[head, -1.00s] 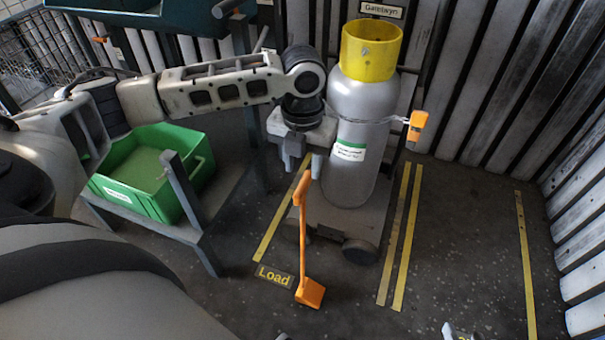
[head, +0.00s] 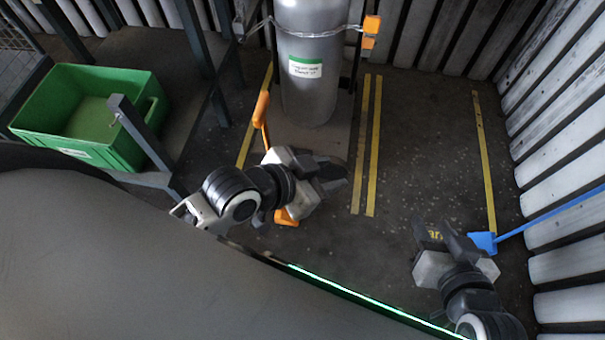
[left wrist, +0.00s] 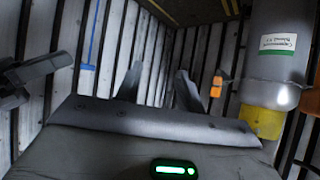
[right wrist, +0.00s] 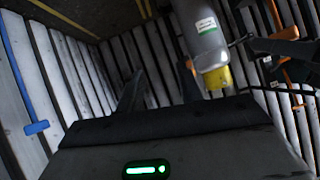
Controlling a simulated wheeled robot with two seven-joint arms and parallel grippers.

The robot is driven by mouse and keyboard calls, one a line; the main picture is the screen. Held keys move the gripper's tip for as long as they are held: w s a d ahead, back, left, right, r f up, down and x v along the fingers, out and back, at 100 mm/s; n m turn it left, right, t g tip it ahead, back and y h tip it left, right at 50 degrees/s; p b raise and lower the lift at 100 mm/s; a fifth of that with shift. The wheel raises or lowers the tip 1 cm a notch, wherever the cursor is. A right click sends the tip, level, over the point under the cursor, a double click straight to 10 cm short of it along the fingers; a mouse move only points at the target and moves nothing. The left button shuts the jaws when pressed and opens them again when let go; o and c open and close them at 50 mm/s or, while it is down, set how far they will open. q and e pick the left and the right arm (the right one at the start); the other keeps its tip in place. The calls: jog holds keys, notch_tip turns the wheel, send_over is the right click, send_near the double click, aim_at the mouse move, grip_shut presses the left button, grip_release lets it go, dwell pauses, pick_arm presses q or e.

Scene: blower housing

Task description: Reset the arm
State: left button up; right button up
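My left gripper (head: 334,174) is over the floor in front of the gas cylinder, its fingers pointing right in the head view. In the left wrist view its two fingers (left wrist: 158,72) stand apart with nothing between them. My right gripper (head: 443,234) is lower right in the head view, above the floor. In the right wrist view its fingers (right wrist: 160,70) are also apart and empty. Neither gripper touches anything that I can see.
The grey gas cylinder (head: 312,90) stands upright at the back. An orange-handled tool (head: 261,110) is partly hidden behind my left arm. A green bin (head: 90,115) sits at left on a stand. A blue tool (head: 484,241) leans at the ribbed right wall.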

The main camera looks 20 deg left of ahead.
pick_arm(q)
jog(key=a+n, duration=0.1)
jog(key=s+a+n+t+y, duration=0.1)
jog(key=n, duration=0.1)
jog(key=s+a+n, duration=0.1)
jog(key=shift+s+a+f+n+t+y, duration=0.15)
jog(key=shift+a+f+n+t+y, duration=0.15)
jog(key=shift+n+y, duration=0.1)
